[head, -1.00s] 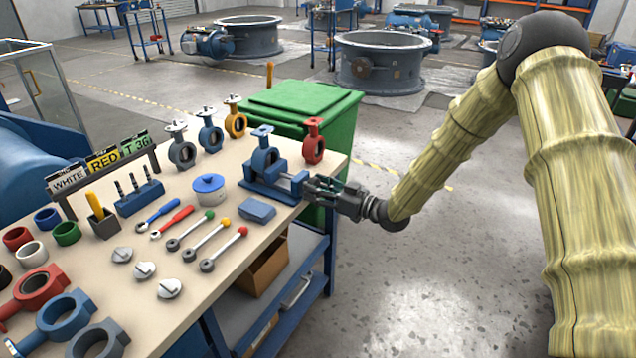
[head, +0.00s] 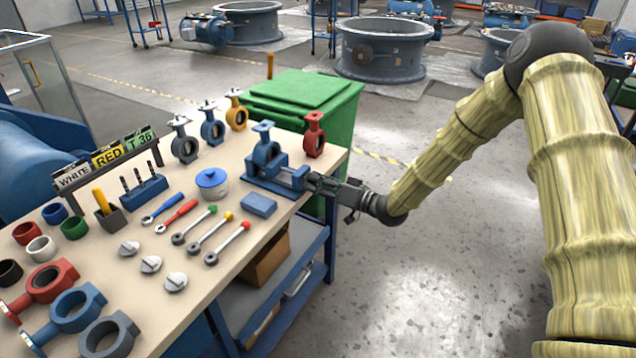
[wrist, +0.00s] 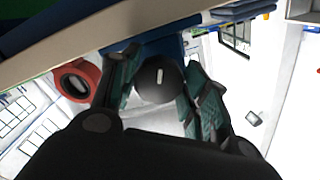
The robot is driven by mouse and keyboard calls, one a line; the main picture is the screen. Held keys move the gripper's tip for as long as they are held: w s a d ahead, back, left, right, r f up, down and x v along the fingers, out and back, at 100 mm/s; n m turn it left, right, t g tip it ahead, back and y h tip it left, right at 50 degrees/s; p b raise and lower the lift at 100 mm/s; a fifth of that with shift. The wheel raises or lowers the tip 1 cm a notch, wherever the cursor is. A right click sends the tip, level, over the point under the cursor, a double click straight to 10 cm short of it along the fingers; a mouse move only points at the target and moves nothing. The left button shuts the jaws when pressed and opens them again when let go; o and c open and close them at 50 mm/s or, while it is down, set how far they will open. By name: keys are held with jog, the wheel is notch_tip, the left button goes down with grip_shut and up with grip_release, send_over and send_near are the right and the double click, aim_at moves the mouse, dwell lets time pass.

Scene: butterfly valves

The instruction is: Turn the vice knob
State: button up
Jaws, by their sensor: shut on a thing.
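The blue vice (head: 274,172) stands at the right edge of the workbench and has a blue valve body in its jaws. Its knob is the dark round end (wrist: 155,80) with a pale slot-like mark, facing the wrist camera. My gripper (head: 316,183) reaches in from the right at the vice's outer end. In the wrist view its two teal-padded fingers (wrist: 160,92) stand on both sides of the knob and are shut on it. In the head view the fingers hide the knob.
A red valve (head: 314,135) stands just behind the vice and shows beside my finger in the wrist view (wrist: 76,82). A green bin (head: 305,95) stands behind the bench. Tools and rings cover the workbench (head: 225,290). The floor right of the bench is clear.

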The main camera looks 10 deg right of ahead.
jog(key=shift+f, duration=0.1)
jog(key=o, duration=1)
jog(key=shift+d, duration=0.1)
jog(key=v, duration=1.2)
